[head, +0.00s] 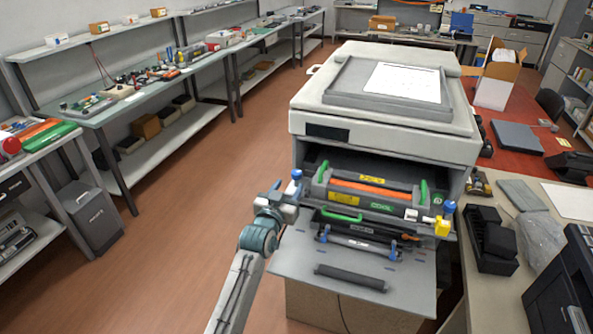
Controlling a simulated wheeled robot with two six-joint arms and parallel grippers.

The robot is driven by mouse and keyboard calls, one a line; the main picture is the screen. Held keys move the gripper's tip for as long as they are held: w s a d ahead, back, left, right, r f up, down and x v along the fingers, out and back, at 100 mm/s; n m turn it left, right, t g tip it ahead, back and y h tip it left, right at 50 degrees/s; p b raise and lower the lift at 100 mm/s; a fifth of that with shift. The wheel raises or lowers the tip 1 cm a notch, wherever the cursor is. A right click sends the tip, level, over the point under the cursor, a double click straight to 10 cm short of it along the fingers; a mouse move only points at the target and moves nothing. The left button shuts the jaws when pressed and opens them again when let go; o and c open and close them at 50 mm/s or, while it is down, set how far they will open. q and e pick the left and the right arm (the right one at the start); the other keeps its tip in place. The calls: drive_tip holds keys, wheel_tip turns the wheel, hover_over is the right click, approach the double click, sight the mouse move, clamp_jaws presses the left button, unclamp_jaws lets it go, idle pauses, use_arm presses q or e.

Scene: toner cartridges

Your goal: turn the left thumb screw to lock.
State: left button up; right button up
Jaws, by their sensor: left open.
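The open printer (305,160) has its front bay exposed and its front flap folded down. The left thumb screw (297,174) is a small blue knob at the left edge of the bay. My left gripper (289,192) is open and just below and beside that knob; at this size I cannot tell whether it touches it. The right thumb screw (449,207) is a similar blue knob at the right edge of the bay. Between them sits a cartridge unit with an orange strip (370,192) and green handles (424,191). My right gripper is not in view.
A yellow block (442,228) is below the right knob. The lowered flap (300,262) carries a dark bar (350,278). A table with black trays (492,240) stands to the right. The floor (170,240) on the left is clear.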

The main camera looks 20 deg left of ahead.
sight(295, 177)
use_arm(q)
drive_tip(key=w+p, duration=0.2)
drive_tip(key=w, duration=0.6)
drive_tip(key=shift+d, duration=0.15)
drive_tip(key=shift+c, duration=0.2)
drive_tip(key=c, duration=0.9)
drive_tip(key=shift+f, duration=0.15)
